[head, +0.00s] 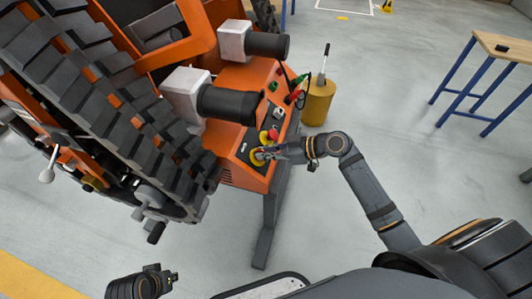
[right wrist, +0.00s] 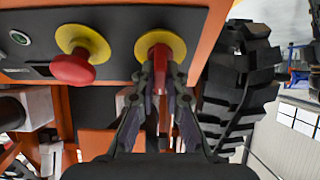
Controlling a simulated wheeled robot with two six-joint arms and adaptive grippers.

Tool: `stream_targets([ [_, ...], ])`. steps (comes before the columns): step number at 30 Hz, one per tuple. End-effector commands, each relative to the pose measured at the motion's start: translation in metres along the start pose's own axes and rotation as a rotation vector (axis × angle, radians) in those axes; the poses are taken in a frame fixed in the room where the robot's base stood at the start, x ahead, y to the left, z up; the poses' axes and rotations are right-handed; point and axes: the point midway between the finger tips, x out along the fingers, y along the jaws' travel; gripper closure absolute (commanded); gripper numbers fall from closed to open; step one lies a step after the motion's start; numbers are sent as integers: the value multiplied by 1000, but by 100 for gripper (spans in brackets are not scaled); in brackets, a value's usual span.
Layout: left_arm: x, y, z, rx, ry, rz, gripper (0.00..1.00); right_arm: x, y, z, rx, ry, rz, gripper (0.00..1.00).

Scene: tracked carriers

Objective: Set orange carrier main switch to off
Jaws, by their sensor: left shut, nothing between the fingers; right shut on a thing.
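The orange carrier (head: 235,174) stands at the left of the head view, with a dark control panel (head: 243,150) on its near end. The main switch (right wrist: 158,52) is a red handle on a round yellow plate. My right gripper (right wrist: 160,82) is shut on the red handle, with a finger on each side; the fingers partly hide it. In the head view this gripper (head: 266,153) reaches the panel from the right. My left gripper (head: 165,278) is at the bottom left, away from the carrier, shut and empty; its fingers are hard to make out.
A red mushroom button (right wrist: 72,68) on its own yellow plate sits left of the switch in the right wrist view. A black track (right wrist: 238,75) is close on the right there. A yellow-brown drum (head: 318,104) and a blue-legged table (head: 505,47) stand further off.

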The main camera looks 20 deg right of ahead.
Motion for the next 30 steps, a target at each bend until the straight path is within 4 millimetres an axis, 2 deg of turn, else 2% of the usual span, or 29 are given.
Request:
stream_targets([
  [5,0,0,0,0,0,0,100,0,0,1,0,-2,-1,100],
  [6,0,0,0,0,0,0,100,0,0,1,1,-2,-1,88],
  [11,0,0,0,0,-1,0,100,0,0,1,1,-2,0,66],
  [22,0,0,0,0,-2,0,100,-5,0,1,-1,-4,1,66],
  [30,0,0,0,0,-1,0,100,-44,0,3,-4,-9,1,66],
])
